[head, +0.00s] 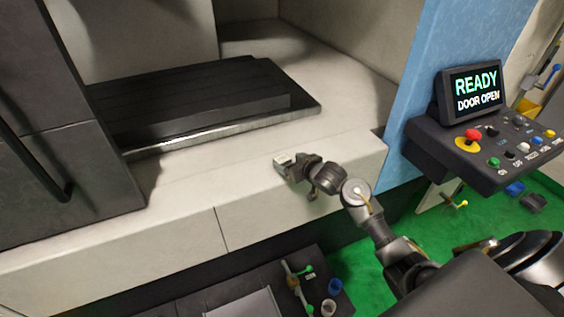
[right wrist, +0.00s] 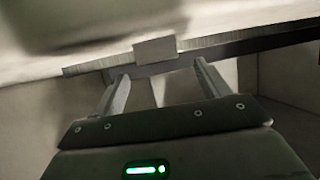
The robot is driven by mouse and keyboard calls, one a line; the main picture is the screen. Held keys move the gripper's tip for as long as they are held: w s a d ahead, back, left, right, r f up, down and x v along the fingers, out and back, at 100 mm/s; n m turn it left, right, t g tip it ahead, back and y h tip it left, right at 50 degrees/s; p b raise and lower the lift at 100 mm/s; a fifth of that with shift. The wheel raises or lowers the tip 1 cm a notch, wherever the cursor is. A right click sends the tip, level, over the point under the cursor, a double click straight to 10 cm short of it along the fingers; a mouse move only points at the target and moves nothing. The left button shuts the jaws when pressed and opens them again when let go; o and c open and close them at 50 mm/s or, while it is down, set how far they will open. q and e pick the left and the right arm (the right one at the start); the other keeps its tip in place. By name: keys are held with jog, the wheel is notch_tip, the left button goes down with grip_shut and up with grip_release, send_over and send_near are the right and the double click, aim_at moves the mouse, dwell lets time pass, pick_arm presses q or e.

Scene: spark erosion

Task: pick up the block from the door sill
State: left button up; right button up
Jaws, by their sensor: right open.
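The block (head: 283,158) is small and pale grey and lies on the light door sill (head: 190,211) of the machine, near the sill's front edge. My right gripper (head: 291,165) reaches it from the front right, low over the sill, and partly covers it in the head view. In the right wrist view the block (right wrist: 155,50) shows just ahead of the open right gripper (right wrist: 160,70), roughly centred between the two fingertips. The space between the fingers is empty. I cannot tell whether a finger touches the block. My left gripper is not in view.
Behind the sill lies a dark worktable (head: 200,100) with a bright metal edge. A dark door (head: 60,150) stands at the left, a blue panel (head: 432,60) at the right. The control panel (head: 480,145) reads READY, DOOR OPEN. A dark cart (head: 200,300) with small items stands below.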

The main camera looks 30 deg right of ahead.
aim_at(284, 160)
jog(key=shift+f+p+x, duration=0.15)
jog(key=shift+p+x, duration=0.25)
jog(key=shift+x, duration=0.9)
jog(key=shift+f+p+x, duration=0.15)
jog(key=shift+p+x, duration=0.2)
jog(key=shift+x, duration=0.95)
jog(key=shift+s, duration=0.15)
jog(key=shift+r, duration=0.1)
jog(key=c, duration=1.4)
